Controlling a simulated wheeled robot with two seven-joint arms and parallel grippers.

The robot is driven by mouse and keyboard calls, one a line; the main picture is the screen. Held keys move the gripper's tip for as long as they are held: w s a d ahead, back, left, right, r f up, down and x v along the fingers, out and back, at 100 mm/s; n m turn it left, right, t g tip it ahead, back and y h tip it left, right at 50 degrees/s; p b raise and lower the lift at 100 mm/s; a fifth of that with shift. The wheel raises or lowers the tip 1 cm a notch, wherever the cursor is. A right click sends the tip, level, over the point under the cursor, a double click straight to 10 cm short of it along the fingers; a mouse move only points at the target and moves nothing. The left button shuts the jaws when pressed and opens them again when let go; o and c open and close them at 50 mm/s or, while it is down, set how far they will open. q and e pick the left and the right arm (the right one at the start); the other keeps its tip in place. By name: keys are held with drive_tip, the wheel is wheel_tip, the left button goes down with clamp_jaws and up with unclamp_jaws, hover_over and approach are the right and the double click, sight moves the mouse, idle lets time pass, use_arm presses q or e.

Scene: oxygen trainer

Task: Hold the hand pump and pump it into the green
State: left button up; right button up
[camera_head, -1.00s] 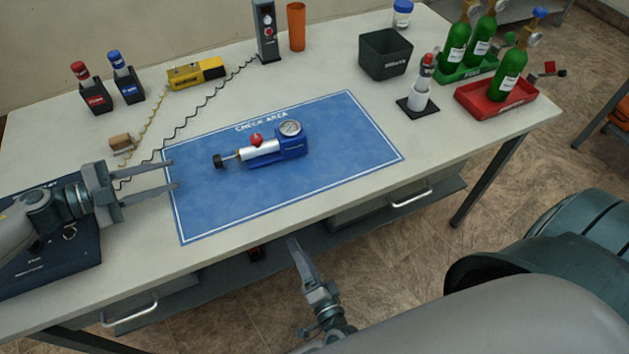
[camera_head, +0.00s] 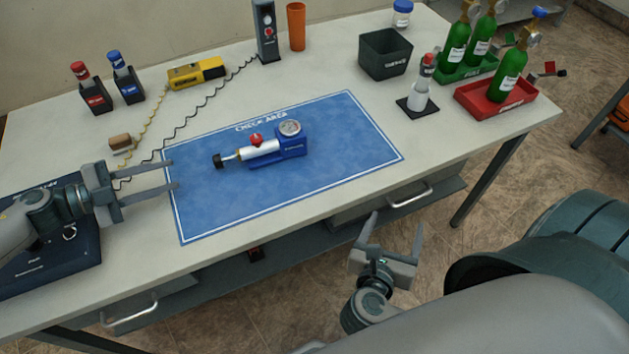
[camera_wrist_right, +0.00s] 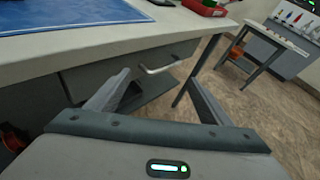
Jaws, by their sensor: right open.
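The hand pump (camera_head: 262,151) lies on the blue check area mat (camera_head: 215,205) in the head view. It has a blue body with a round gauge (camera_head: 290,128), a silver barrel, a red knob and a black handle end at left. The gauge's needle and green zone are too small to read. My left gripper (camera_head: 172,175) is open and empty at the mat's left edge, apart from the pump. My right gripper (camera_head: 393,222) is open and empty in front of the table's front edge; its fingers also show in the right wrist view (camera_wrist_right: 155,95).
Green cylinders stand in a green tray (camera_head: 470,72) and a red tray (camera_head: 470,98) at the right. A drawer handle (camera_head: 410,194) juts out below the table edge.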

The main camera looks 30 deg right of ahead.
sight(288, 128)
drive_tip(key=w+a+r+t+y, duration=0.1)
drive_tip(key=w+r+t, duration=0.1)
drive_tip(key=w, duration=0.1)
drive_tip(key=w+a+r+n+t+y, duration=0.1)
drive_tip(key=w+a+r+t, duration=0.1)
drive_tip(key=w+r, duration=0.1)
drive_tip(key=w+a+r+n+t+y, duration=0.1)
drive_tip(key=w+a+r+t, duration=0.1)
drive_tip(key=w, duration=0.1)
drive_tip(key=shift+w+a+r+y, duration=0.1)
drive_tip(key=shift+w+r+y, duration=0.1)
drive_tip(key=shift+w+y, duration=0.2)
drive_tip(key=w+a+n+t+y, duration=0.1)
drive_tip(key=a+n, duration=0.1)
drive_tip(key=w+a+r+n+t+y, duration=0.1)
drive_tip(key=a+y, duration=0.1)
drive_tip(key=a, duration=0.1)
drive_tip(key=w+a+n+t+y, duration=0.1)
drive_tip(key=a+n+y, duration=0.1)
drive_tip(key=a, duration=0.1)
drive_tip(key=shift+w+r+n, duration=0.3)
drive_tip(key=shift+w, duration=0.1)
drive_tip(key=shift+w, duration=0.2)
drive_tip(key=w, duration=0.5)
drive_tip(key=w+d, duration=0.1)
drive_tip(key=w, duration=1.1)
drive_tip(key=shift+d, duration=0.4)
drive_tip(key=c, duration=1.6)
